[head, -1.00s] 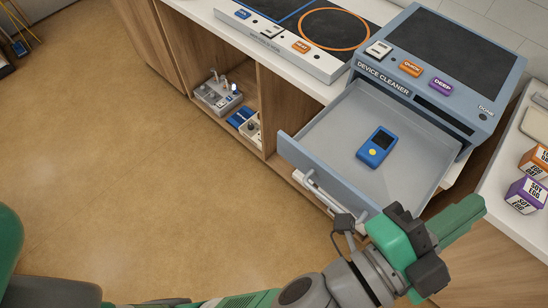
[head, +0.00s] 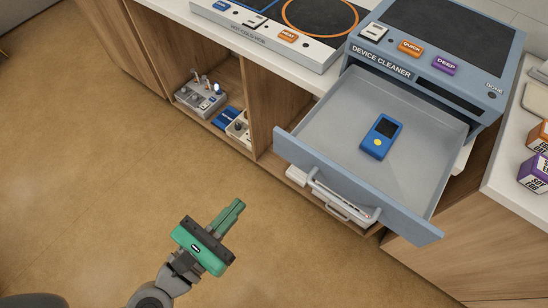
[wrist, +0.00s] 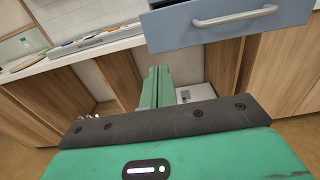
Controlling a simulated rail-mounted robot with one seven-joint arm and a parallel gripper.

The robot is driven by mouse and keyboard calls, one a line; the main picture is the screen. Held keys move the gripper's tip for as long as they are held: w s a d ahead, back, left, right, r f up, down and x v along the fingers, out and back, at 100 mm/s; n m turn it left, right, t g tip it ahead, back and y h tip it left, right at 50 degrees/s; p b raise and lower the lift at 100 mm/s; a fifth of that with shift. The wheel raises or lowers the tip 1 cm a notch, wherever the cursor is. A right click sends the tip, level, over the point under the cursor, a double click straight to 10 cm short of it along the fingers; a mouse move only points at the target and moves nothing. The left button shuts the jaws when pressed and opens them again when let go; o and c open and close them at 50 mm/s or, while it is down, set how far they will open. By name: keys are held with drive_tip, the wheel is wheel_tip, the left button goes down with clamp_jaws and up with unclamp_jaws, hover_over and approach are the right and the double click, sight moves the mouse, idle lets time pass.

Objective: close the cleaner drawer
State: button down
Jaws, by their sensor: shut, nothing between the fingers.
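The cleaner drawer (head: 352,183) is pulled well out of the blue-grey device cleaner (head: 440,75). In the wrist view, my closed fingers (wrist: 156,75) point toward the cabinets. The drawer front (wrist: 175,32) and its pale bar handle (wrist: 235,18) show above and right of them. The inside of the drawer is hidden there.
A hob-like panel (head: 285,38) is on the counter left of the cleaner. An open shelf below holds a grey control box (head: 201,98). Labelled boxes (head: 533,172) stand on the right counter. The floor (head: 110,170) around my gripper is clear.

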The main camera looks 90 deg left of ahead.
drive_tip(key=a, duration=0.1)
drive_tip(key=p, duration=0.8)
approach(284, 150)
drive_tip(key=x, duration=0.6)
drive_tip(key=shift+w+a+f, duration=0.2)
drive_tip(key=shift+w+a, duration=0.1)
